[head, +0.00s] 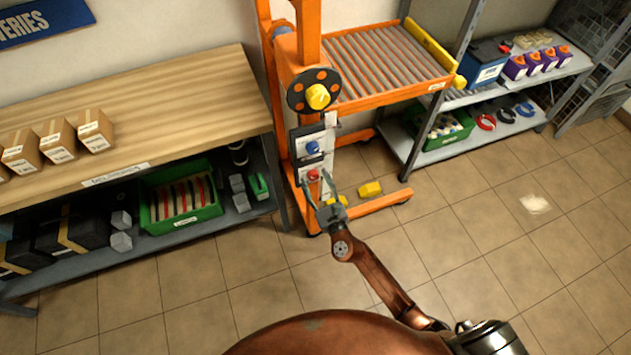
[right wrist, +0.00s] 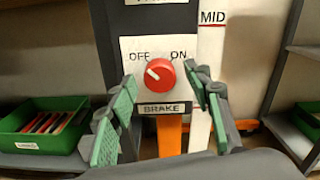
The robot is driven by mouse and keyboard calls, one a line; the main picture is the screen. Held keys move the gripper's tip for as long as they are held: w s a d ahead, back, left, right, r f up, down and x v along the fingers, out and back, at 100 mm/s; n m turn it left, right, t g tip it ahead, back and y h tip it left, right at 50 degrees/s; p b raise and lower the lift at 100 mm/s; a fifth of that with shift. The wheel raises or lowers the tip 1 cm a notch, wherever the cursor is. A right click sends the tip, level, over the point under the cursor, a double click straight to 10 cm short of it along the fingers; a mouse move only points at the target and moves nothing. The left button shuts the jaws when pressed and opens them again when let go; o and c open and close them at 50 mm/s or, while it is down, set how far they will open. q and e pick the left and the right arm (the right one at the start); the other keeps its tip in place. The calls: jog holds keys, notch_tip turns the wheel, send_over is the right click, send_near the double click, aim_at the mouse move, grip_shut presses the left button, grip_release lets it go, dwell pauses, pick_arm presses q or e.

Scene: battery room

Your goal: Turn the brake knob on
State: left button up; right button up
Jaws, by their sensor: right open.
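The brake knob (right wrist: 163,80) is a round red knob on a white plate marked OFF at upper left, ON at upper right and BRAKE below. Its white pointer mark points to the upper left, toward OFF. In the head view the red knob (head: 313,175) is low on the orange lift's post. My right gripper (head: 320,186) is open in front of it. In the right wrist view its green-padded fingers (right wrist: 168,95) stand on either side of the knob, with gaps showing. My left gripper is not in view.
A blue knob (head: 312,148) and a yellow-hubbed handwheel (head: 315,92) are above on the same orange lift. A wooden bench (head: 150,120) with boxes stands left. A grey rack (head: 470,140) with batteries stands right.

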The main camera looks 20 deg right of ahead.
jog(key=shift+c, duration=0.4)
jog(key=c, duration=1.1)
jog(key=shift+o, duration=0.2)
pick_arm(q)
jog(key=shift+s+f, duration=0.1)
pick_arm(e)
jog(key=shift+f+m, duration=0.15)
jog(key=shift+m, duration=0.25)
jog(key=m+b, duration=0.4)
jog(key=m, duration=0.3)
jog(key=shift+f, duration=0.15)
jog(key=m+b, duration=0.3)
jog(key=m, duration=0.4)
pick_arm(q)
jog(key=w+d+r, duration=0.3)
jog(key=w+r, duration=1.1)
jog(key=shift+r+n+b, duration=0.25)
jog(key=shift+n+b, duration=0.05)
jog(key=shift+b, duration=0.15)
pick_arm(e)
jog(key=shift+r+m, duration=0.2)
jog(key=shift+m, duration=1.4)
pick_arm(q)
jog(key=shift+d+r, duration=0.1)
